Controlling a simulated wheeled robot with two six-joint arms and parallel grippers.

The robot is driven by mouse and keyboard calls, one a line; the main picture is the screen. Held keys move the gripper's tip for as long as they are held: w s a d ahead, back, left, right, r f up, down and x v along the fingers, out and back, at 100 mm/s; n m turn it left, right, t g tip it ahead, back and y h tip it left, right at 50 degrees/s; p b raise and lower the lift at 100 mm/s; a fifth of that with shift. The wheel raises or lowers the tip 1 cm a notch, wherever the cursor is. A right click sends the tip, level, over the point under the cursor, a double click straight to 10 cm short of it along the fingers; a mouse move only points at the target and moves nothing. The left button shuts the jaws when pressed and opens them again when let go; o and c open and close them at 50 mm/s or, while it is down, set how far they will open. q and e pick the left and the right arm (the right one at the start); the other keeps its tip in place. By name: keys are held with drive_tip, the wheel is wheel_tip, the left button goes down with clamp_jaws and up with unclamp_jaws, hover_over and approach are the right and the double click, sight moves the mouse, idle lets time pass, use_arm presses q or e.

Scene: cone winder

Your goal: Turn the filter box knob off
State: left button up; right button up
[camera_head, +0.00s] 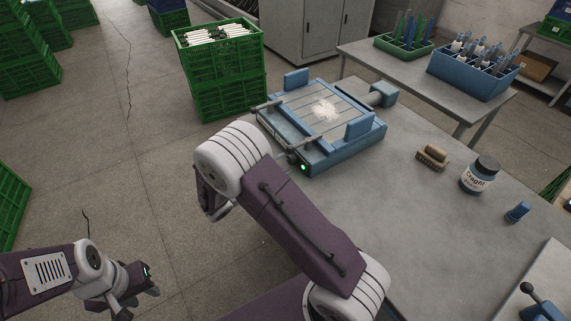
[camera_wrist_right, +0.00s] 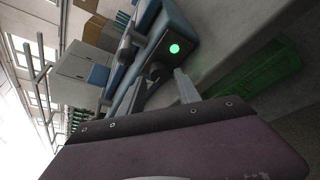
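The filter box (camera_head: 345,150) is a blue, low machine with a slatted bed on the grey table, with a green lamp (camera_head: 304,168) lit on its front. Its dark knob (camera_wrist_right: 155,70) shows in the right wrist view, left of the green lamp. My right gripper (camera_wrist_right: 163,88) has its two fingers apart, close to the knob, one on either side in the picture. I cannot tell whether they touch it. In the head view my right arm mostly hides this gripper. My left gripper (camera_head: 135,301) is low at the left, empty, away from the table, fingers seemingly apart.
A brush (camera_head: 432,156), a jar (camera_head: 479,174) and a small blue object (camera_head: 517,212) stand on the table's right side. Stacked green crates (camera_head: 228,90) stand behind the filter box at left.

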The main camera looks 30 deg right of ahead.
drive_tip(key=shift+x, duration=1.15)
clamp_jaws()
